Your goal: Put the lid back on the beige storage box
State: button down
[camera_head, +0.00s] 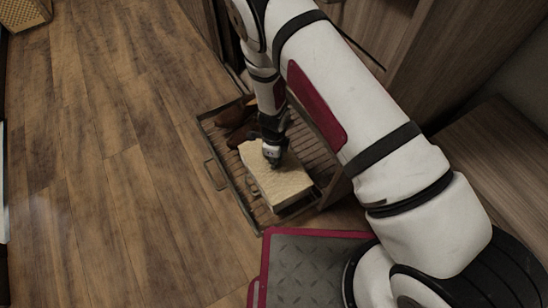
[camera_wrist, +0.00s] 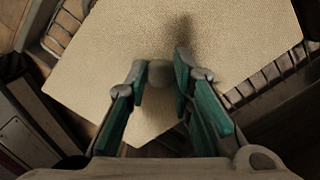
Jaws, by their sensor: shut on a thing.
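The beige lid (camera_wrist: 110,50) has a woven-looking texture and fills much of the wrist view. A small round grey knob (camera_wrist: 160,76) stands on it. My gripper (camera_wrist: 161,68) has a finger on each side of this knob and is shut on it. In the head view my gripper (camera_head: 272,158) points down onto the beige top (camera_head: 282,180). A paler side face shows below this top at the front. I cannot tell there where the lid ends and the storage box begins, or whether the lid touches the box.
The beige shape is over a slatted, pulled-out tray (camera_head: 236,190) with a metal handle at its left. Brown shoes (camera_head: 235,114) lie in its back left. Wooden cabinets stand at the right. A woven basket (camera_head: 24,12) is far left. The floor at left is clear.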

jog(key=c, duration=1.3)
grip_release()
jog(key=o, duration=0.5)
jog(key=shift+c, duration=0.2)
jog(key=shift+r, duration=0.15)
jog(key=shift+r+p, duration=2.95)
jog(key=shift+r, duration=0.45)
grip_shut()
